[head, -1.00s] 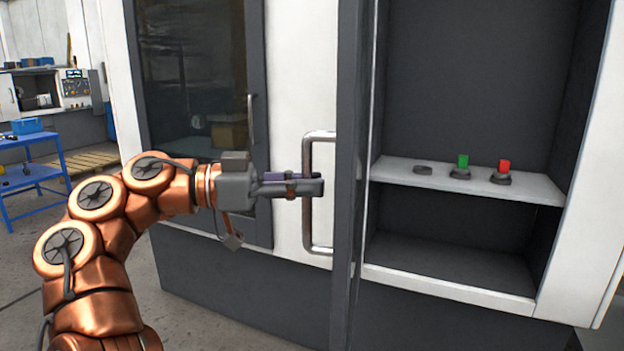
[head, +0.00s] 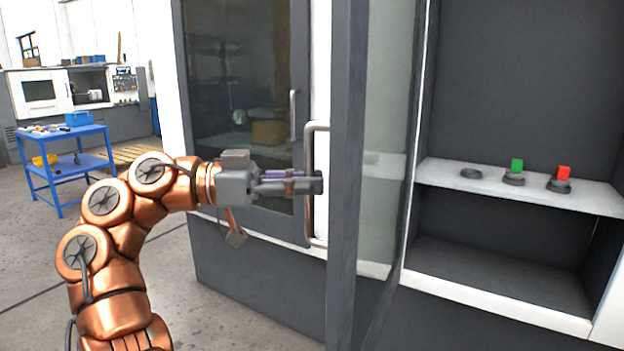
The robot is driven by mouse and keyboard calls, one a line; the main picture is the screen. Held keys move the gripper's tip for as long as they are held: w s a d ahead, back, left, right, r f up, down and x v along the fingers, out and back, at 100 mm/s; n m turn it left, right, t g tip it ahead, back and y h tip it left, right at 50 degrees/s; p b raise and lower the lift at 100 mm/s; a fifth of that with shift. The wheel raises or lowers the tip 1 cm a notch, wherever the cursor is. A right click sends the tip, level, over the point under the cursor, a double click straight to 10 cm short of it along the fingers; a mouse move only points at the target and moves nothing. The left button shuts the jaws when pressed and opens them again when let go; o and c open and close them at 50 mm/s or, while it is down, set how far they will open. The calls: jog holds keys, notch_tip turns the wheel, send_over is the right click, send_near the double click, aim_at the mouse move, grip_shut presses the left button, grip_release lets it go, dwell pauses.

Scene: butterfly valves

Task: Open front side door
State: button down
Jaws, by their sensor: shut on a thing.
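The front side door (head: 345,180) is a dark-framed door with a glass pane (head: 388,150), seen nearly edge-on and standing ajar in the middle of the view. Its metal bar handle (head: 309,222) is upright on the door's left face. My gripper (head: 318,184) reaches in from the left and is shut on the handle at about mid-height. The exact contact of the fingers around the bar is partly hidden. To the right of the door the cabinet interior is exposed.
Another dark glass door (head: 240,90) is behind my gripper.

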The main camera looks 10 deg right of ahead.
jog(key=shift+w+d+f, duration=0.1)
jog(key=shift+f, duration=0.2)
jog(key=c, duration=1.1)
grip_release()
jog(key=shift+r, duration=0.1)
jog(key=shift+c, duration=0.2)
jog(key=shift+r, duration=0.1)
